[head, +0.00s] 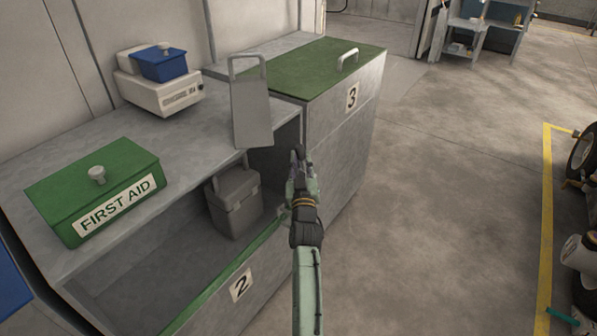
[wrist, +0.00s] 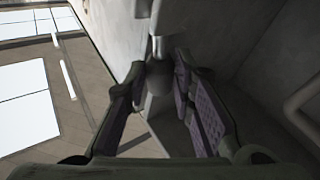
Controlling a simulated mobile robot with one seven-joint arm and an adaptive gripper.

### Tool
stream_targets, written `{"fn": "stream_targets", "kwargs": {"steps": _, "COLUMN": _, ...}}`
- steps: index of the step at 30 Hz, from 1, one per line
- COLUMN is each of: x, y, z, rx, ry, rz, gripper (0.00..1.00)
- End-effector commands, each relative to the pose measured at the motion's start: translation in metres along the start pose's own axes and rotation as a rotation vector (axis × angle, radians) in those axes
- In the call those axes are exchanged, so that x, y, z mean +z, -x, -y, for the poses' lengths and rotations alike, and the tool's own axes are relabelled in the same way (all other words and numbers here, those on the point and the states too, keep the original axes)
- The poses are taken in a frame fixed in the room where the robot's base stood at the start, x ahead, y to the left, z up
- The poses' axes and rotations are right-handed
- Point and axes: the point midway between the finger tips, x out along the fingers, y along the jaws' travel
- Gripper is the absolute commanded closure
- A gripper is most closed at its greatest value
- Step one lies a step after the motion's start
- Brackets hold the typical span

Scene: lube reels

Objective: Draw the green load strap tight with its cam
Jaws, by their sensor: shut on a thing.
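My gripper (head: 297,158) is at the front right corner of open bay 2, beside the front of cabinet 3. In the wrist view its purple-padded fingers are around a grey knob-like part (wrist: 158,82) on a short pale rod. It is shut on this part, which the hand hides in the head view. I cannot tell whether the part belongs to the strap's cam. A green strip (head: 222,288) runs along the front edge of bay 2 toward my gripper. I cannot tell whether it is the load strap or a painted edge.
A grey handled box (head: 237,203) stands inside bay 2. A grey handled panel (head: 250,112) stands upright behind my gripper. The green first-aid box (head: 95,190) and a white device (head: 160,95) with a blue top sit on the counter. Cabinet 3 (head: 335,130) adjoins.

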Motion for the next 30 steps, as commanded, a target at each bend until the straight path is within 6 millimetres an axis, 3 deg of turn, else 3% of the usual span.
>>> {"fn": "stream_targets", "kwargs": {"steps": 10, "x": 0.0028, "y": 0.0053, "z": -0.0051, "rx": 0.045, "ry": -0.119, "rz": -0.083, "gripper": 1.00}}
{"fn": "stream_targets", "kwargs": {"steps": 26, "x": 0.0016, "y": 0.0057, "z": -0.0072, "rx": 0.054, "ry": -0.141, "rz": -0.098, "gripper": 1.00}}
{"fn": "stream_targets", "kwargs": {"steps": 27, "x": 0.0016, "y": 0.0057, "z": -0.0072, "rx": 0.054, "ry": -0.141, "rz": -0.098, "gripper": 0.75}}
{"fn": "stream_targets", "kwargs": {"steps": 30, "x": 0.0015, "y": 0.0057, "z": -0.0072, "rx": 0.054, "ry": -0.140, "rz": -0.098, "gripper": 0.68}}
